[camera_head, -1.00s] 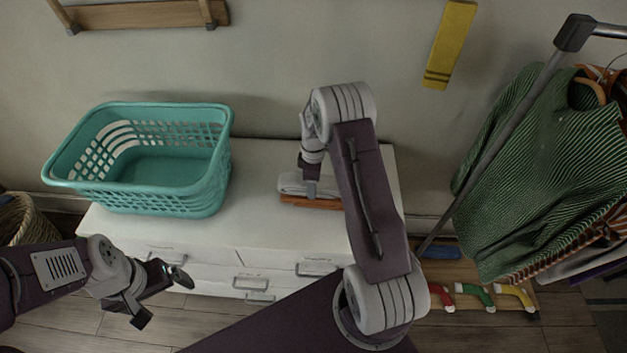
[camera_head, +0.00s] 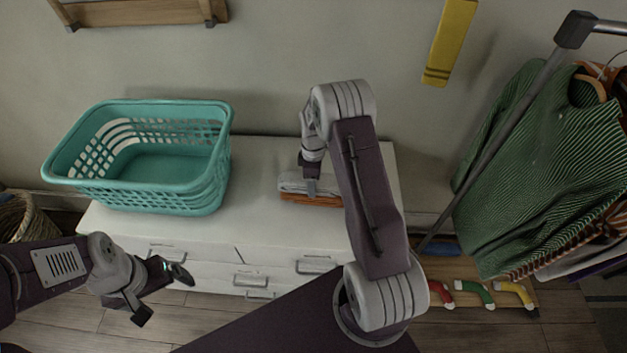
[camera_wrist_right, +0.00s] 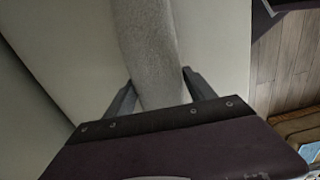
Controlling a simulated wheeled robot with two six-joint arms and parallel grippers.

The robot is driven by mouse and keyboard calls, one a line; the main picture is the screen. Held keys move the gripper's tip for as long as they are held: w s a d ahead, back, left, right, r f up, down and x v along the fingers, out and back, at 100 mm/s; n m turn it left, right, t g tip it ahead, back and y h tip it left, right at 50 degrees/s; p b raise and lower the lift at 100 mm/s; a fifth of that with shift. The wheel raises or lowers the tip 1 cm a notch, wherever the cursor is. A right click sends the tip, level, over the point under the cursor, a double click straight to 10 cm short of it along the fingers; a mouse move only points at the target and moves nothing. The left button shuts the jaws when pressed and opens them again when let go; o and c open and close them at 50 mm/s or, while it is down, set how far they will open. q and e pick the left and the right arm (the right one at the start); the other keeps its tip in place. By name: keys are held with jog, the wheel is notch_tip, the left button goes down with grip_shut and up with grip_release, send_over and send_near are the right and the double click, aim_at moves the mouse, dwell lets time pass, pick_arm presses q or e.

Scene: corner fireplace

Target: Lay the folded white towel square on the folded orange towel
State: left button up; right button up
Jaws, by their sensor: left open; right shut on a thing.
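The folded white towel (camera_head: 296,183) lies over the folded orange towel (camera_head: 300,197) on the white dresser top, and the orange shows as a strip along the front below it. My right gripper (camera_head: 311,190) is shut on the white towel from above; its arm hides the right part of both towels. In the right wrist view the white towel (camera_wrist_right: 150,55) runs between the two fingers (camera_wrist_right: 158,90), and the orange towel is hidden there. My left gripper (camera_head: 163,295) is open and empty, in front of the dresser at the lower left.
A teal laundry basket (camera_head: 150,190) stands on the left of the dresser top (camera_head: 258,160). Bare top lies between it and the towels. A clothes rack (camera_head: 515,125) with a green striped garment (camera_head: 550,170) stands at the right. A wicker basket (camera_head: 30,222) is on the floor at left.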

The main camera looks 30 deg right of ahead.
jog(key=shift+f+b, duration=0.35)
jog(key=shift+f, duration=0.2)
jog(key=o, duration=1.7)
jog(key=shift+c, duration=0.2)
notch_tip(320, 180, up, 9)
jog(key=shift+r+b, duration=0.1)
jog(key=shift+b, duration=0.3)
